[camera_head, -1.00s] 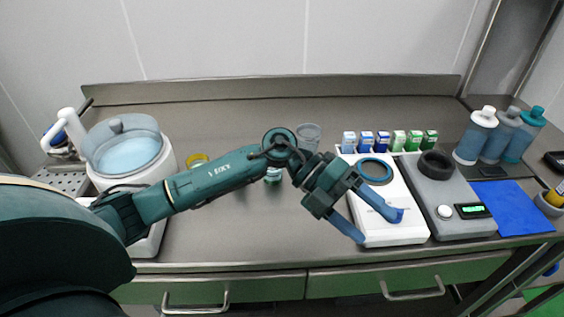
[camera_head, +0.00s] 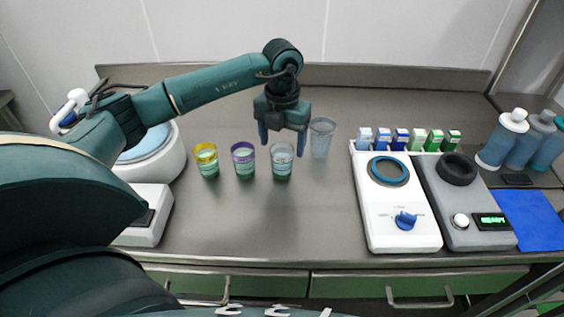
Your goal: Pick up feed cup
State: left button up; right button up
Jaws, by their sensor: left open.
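Several cups stand upright in a row on the steel counter: a yellow-rimmed cup (camera_head: 207,162), a purple-rimmed cup (camera_head: 244,162), a grey-rimmed cup (camera_head: 282,165) and a taller clear cup (camera_head: 321,139). The first three hold greenish contents low down; the clear one looks empty. I cannot tell which is the feed cup. My left gripper (camera_head: 281,149) points down with its fingers apart, at the far side of the grey-rimmed cup and left of the clear cup. No cup is visibly held. My right gripper is not in view.
A white device with a blue ring and knob (camera_head: 400,221) and a grey device with a green display (camera_head: 463,205) stand right. Small cartons (camera_head: 400,139) stand behind them. Bottles (camera_head: 503,139) and a blue mat (camera_head: 530,217) are far right. The front counter is clear.

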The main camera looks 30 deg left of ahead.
aim_at(282, 162)
pick_arm(q)
jog(key=f, duration=0.2)
jog(key=f+p, duration=0.1)
jog(key=f, duration=0.2)
jog(key=shift+w+a+f, duration=0.1)
jog(key=shift+w+f, duration=0.1)
jog(key=shift+f, duration=0.1)
jog(key=shift+r, duration=0.1)
jog(key=c, duration=1.2)
jog(key=shift+o, duration=0.2)
